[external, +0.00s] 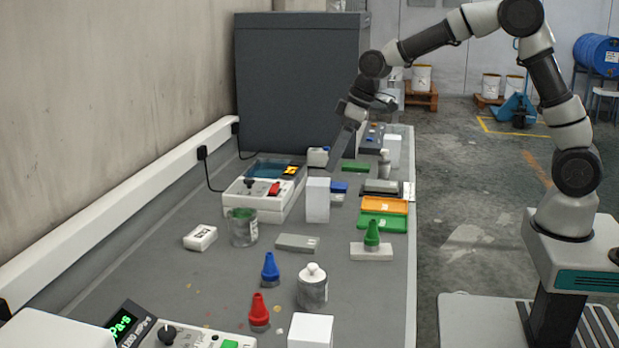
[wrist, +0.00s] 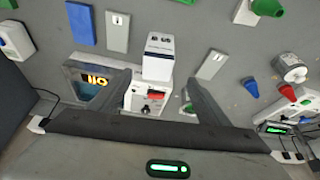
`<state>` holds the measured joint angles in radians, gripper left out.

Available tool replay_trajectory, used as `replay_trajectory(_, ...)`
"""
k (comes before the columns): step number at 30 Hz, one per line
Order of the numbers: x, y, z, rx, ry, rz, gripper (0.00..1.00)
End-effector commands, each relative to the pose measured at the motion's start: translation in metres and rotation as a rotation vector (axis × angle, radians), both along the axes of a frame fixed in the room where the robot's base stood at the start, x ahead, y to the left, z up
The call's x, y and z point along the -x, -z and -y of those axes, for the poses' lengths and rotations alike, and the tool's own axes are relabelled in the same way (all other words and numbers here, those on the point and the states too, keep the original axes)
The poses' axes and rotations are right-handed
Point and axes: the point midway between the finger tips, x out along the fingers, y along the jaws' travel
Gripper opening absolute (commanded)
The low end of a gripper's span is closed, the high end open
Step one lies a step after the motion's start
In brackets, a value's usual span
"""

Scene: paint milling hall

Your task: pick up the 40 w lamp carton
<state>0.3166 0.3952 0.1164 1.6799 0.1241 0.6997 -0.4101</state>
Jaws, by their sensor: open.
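My gripper (external: 343,158) is above the bench, beyond and above this carton in the external view. In the wrist view my gripper (wrist: 160,78) has its two fingers spread apart, with the carton in line between them. Nothing is held.
The instrument (external: 250,195) and a glass beaker (external: 242,228) stand beside the carton. A grey block (external: 297,242), blue cone (external: 270,268), red cone (external: 259,312) and white bottle (external: 312,286) are nearer. Orange (external: 384,205) and green (external: 383,222) trays lie right. Another white box (external: 310,331) stands in front.

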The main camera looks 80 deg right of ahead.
Motion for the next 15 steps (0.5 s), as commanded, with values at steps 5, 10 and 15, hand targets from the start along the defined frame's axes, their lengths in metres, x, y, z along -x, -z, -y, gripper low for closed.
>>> replay_trajectory(5,-0.015,0.04,-0.003,-0.001,-0.001,-0.004,0.7)
replay_trajectory(10,-0.027,0.07,-0.004,-0.001,0.001,-0.003,0.7)
replay_trajectory(15,-0.034,0.083,-0.004,0.001,0.001,0.0,0.7)
